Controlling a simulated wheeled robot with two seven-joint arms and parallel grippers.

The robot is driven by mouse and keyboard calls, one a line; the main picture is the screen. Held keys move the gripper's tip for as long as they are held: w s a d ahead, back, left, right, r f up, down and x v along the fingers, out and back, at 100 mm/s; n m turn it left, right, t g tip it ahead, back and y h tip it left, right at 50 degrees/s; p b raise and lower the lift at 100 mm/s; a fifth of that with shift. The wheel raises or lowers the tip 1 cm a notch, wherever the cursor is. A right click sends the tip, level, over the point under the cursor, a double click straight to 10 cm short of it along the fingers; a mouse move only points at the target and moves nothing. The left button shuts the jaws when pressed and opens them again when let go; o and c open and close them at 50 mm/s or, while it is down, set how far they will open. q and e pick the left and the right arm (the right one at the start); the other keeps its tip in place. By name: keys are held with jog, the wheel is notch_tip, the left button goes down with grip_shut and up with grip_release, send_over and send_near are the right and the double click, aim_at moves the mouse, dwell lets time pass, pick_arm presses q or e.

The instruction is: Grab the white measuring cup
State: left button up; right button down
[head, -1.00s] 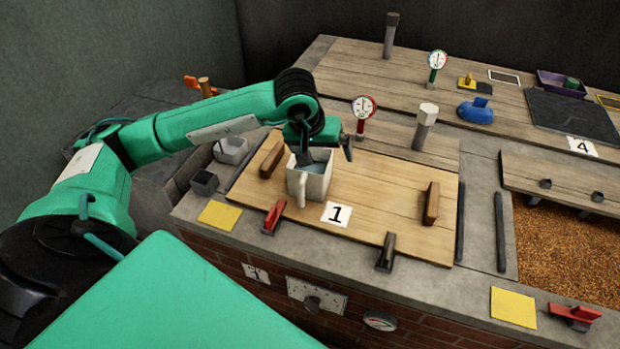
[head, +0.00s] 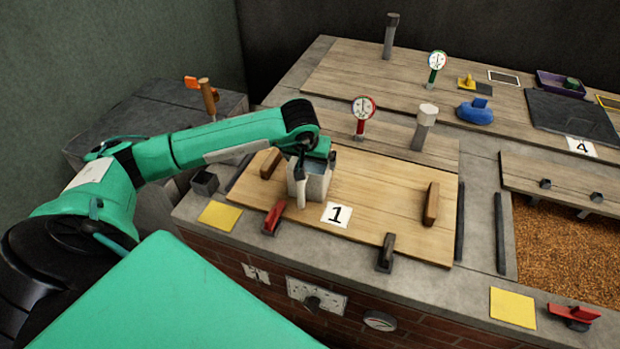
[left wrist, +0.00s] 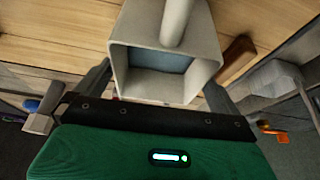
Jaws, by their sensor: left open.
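The white measuring cup (head: 314,187), square with a handle on its front side, stands upright on the wooden lid marked 1 (head: 385,205). Its inside looks bluish. In the left wrist view the cup (left wrist: 190,88) sits between the two fingers of my left gripper (left wrist: 157,90), its opening towards the camera. In the head view my left gripper (head: 316,165) is over and around the top of the cup. The fingers are open, one on each side; whether either touches the cup I cannot tell. My right gripper is not in view.
Wooden handles (head: 431,203) stand on the lid, and red (head: 273,218) and dark (head: 386,253) clamps at its front edge. A red gauge (head: 362,115) stands behind. A small dark box (head: 204,183) is left of the lid. A pale container (left wrist: 275,78) shows in the left wrist view.

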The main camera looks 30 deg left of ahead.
aim_at(311, 164)
pick_arm(q)
jog(key=shift+x, duration=1.55)
jog(key=shift+s, duration=0.1)
jog(key=c, duration=1.6)
jog(key=shift+r, duration=0.1)
jog(key=shift+c, duration=0.2)
jog(key=shift+r, duration=0.1)
